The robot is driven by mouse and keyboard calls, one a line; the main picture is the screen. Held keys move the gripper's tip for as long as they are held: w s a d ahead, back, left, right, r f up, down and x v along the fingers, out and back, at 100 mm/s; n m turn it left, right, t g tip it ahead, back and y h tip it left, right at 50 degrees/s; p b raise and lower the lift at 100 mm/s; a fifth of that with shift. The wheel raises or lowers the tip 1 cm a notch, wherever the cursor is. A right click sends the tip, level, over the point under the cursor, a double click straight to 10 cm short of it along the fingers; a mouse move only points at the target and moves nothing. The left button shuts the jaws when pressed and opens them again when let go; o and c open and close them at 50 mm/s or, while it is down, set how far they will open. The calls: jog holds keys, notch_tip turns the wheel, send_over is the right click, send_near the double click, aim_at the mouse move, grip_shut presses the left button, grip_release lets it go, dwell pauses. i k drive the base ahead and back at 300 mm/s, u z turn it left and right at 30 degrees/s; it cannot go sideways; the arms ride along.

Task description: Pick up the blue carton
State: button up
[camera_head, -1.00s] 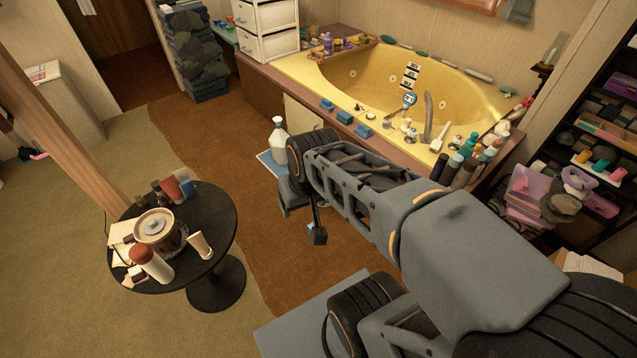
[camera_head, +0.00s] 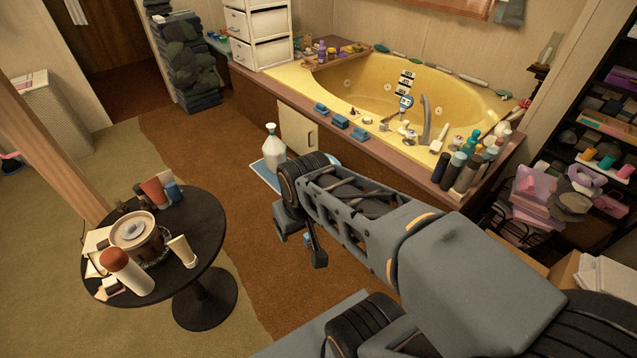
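I cannot surely pick out the blue carton. A small blue container (camera_head: 173,191) stands at the back of the round black table (camera_head: 207,240), beside a reddish-brown one. Several small blue boxes (camera_head: 340,121) sit along the tub's front ledge. My gripper (camera_head: 302,245) hangs from the end of my arm above the brown carpet, between the table and the tub. One dark finger shows pointing down, with a small blue patch beside it. The arm hides much of the gripper, and I cannot tell whether it holds anything.
The table also bears a lidded pot (camera_head: 136,236), a red-capped bottle (camera_head: 127,273) and a cream cup (camera_head: 183,251). A white bottle (camera_head: 273,143) stands on a blue surface before the yellow tub (camera_head: 390,80). Dark shelves (camera_head: 600,130) stand at right. The brown carpet (camera_head: 225,185) is open.

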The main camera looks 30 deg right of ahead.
aim_at(305, 238)
jog(key=u, duration=0.5)
jog(key=i, duration=0.9)
jog(key=z, duration=1.4)
